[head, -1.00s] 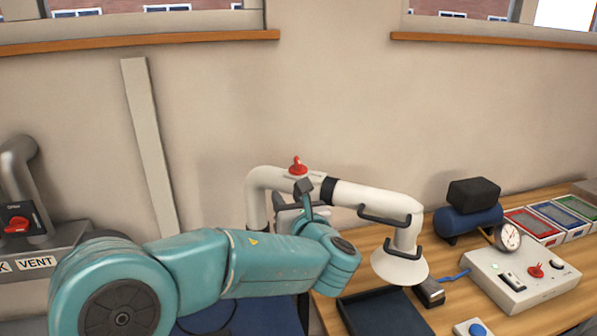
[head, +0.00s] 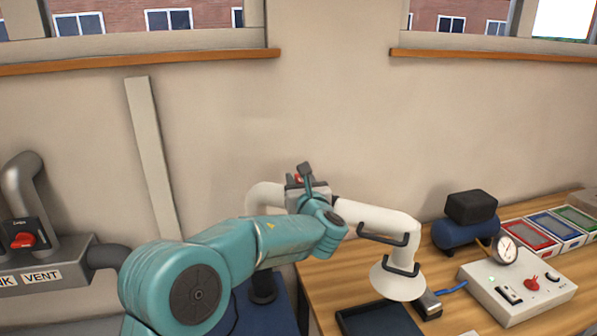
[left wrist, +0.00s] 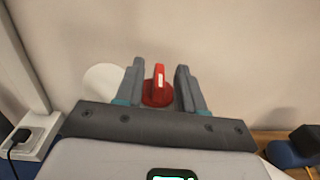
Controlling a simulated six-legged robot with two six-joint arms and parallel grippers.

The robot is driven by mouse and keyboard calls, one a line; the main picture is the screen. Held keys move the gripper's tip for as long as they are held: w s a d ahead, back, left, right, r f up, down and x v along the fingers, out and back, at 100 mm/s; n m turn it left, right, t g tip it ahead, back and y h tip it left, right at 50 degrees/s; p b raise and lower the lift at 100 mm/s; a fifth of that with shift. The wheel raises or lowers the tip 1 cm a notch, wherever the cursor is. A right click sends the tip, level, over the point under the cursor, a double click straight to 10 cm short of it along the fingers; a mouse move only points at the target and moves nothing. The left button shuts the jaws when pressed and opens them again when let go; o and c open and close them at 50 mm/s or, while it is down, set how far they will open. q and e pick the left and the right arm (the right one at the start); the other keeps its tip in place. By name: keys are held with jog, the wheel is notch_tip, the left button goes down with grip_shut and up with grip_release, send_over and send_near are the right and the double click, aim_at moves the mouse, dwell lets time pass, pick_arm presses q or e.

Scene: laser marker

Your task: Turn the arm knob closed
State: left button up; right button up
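The red arm knob (left wrist: 158,87) stands between the two fingers of my left gripper (left wrist: 160,85) in the left wrist view. Its raised grip carries a white stripe that points up the picture. The fingers are apart, with a gap on each side of the grip. In the head view, my left gripper (head: 303,180) is at the white extraction arm (head: 375,218) and hides most of the knob, with only a bit of red (head: 298,179) showing. The arm ends in a white hood (head: 397,281). My right gripper is not in view.
A black tray (head: 380,319) lies under the hood on the wooden table. A control box (head: 517,292) with a red knob, a gauge (head: 504,249), a blue compressor (head: 465,230) and coloured bins (head: 563,228) stand at right. A vent panel (head: 40,268) is at far left.

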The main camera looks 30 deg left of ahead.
pick_arm(q)
jog(key=shift+w+a, duration=0.5)
jog(key=shift+a, duration=0.05)
grip_shut()
jog(key=m+t+h+b, duration=0.1)
jog(key=m+h+b, duration=0.1)
jog(key=h+b, duration=0.1)
jog(key=m+t+h+b, duration=0.2)
jog(key=h+b, duration=0.1)
jog(key=b, duration=0.3)
jog(key=m+t+h+b, duration=0.2)
jog(key=h+b, duration=0.1)
jog(key=b, duration=0.2)
jog(key=shift+a+f+m, duration=0.1)
jog(key=shift+f+m, duration=0.2)
jog(key=shift+r+m+h+b, duration=0.2)
jog(key=shift+m+h+b, duration=0.3)
jog(key=shift+h+b, duration=0.15)
